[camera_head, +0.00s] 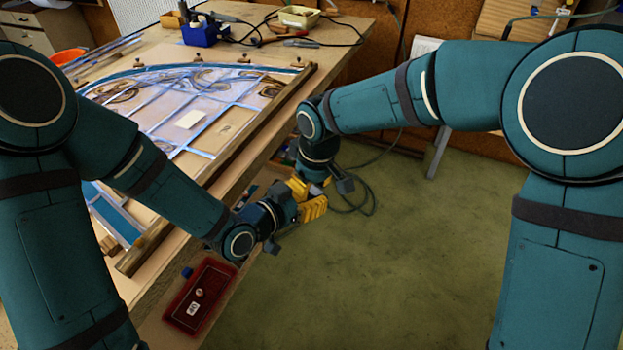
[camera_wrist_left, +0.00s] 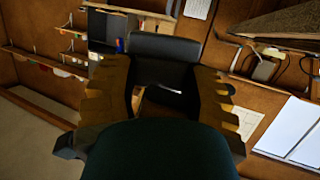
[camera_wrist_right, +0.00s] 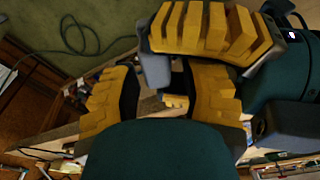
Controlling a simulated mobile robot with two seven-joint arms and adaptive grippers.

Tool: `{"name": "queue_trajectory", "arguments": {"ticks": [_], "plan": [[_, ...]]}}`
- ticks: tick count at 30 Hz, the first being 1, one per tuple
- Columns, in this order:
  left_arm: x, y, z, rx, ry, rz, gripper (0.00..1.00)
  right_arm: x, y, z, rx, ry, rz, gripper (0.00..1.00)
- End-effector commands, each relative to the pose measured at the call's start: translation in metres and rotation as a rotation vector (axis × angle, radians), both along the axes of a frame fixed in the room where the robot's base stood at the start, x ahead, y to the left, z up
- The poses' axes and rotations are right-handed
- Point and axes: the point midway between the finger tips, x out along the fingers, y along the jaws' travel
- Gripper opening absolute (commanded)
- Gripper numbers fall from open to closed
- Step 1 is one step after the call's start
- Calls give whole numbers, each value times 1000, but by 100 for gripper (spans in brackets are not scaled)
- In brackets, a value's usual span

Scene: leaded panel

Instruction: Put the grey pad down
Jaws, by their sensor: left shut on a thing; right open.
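A dark grey block, which looks like the grey pad (camera_wrist_left: 165,50), sits between the yellow fingers of my left gripper (camera_wrist_left: 163,92) in the left wrist view. The left gripper is shut on it. In the head view my left gripper (camera_head: 312,208) is off the bench's front edge, above the green floor. My right gripper (camera_wrist_right: 163,95) is open, with no thing clearly held between its fingers. It is close beside the left gripper, whose yellow finger crosses the top of the right wrist view. The pad cannot be made out clearly in the head view.
The leaded panel (camera_head: 215,103) lies on the wooden bench (camera_head: 345,40), with a pale card (camera_head: 190,119) on it. A red box (camera_head: 199,296) sits low at the bench's front. A blue holder (camera_head: 200,33) and cables are at the back.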

Motion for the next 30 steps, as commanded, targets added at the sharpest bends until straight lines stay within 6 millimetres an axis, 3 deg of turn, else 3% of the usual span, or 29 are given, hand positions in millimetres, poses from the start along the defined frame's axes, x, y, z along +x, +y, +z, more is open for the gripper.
{"name": "queue_trajectory", "arguments": {"ticks": [7,11,17,18,20,30], "plan": [[0,0,0,0,0,0,9,0,0,0,0,0,0,46],[0,0,0,-1,-1,0,9,0,0,0,0,0,0,1],[0,0,1,-1,-2,0,9,-1,0,0,0,1,1,0],[0,0,1,-1,-2,0,59,-1,1,0,0,1,1,0],[0,0,1,-1,-2,0,80,-1,1,0,0,1,1,0],[0,0,-2,0,6,2,83,0,0,0,0,0,0,0]]}}
